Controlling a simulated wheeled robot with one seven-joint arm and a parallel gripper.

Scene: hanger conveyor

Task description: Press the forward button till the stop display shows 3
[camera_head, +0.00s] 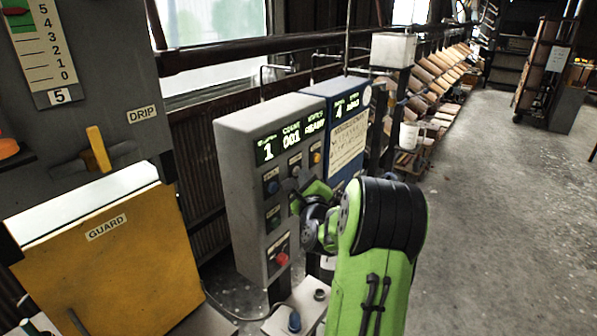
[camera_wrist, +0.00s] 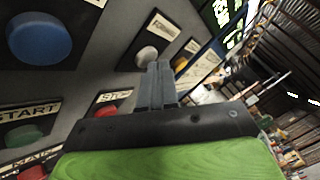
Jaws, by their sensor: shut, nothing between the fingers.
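A grey control box (camera_head: 245,160) carries a green-lit display (camera_head: 290,139). Its leftmost number, under a small blurred heading, reads 1, followed by 001 and a status word that looks like READY. Below it is a row of a blue button (camera_wrist: 39,36), a whitish button (camera_wrist: 147,56) and an amber button (camera_wrist: 181,64). The label above the whitish button looks like FORWARD. My gripper (camera_wrist: 158,68) is shut and empty, its fingertips at the lower edge of the whitish button. I cannot tell whether they touch it. In the head view my arm partly covers the panel.
A green START button (camera_wrist: 24,135), a red STOP button (camera_wrist: 107,110) and a larger red button (camera_head: 282,260) sit lower on the panel. A blue box (camera_head: 345,125) showing 4 stands close on the right. A yellow guard (camera_head: 105,265) is at left. Open floor lies right.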

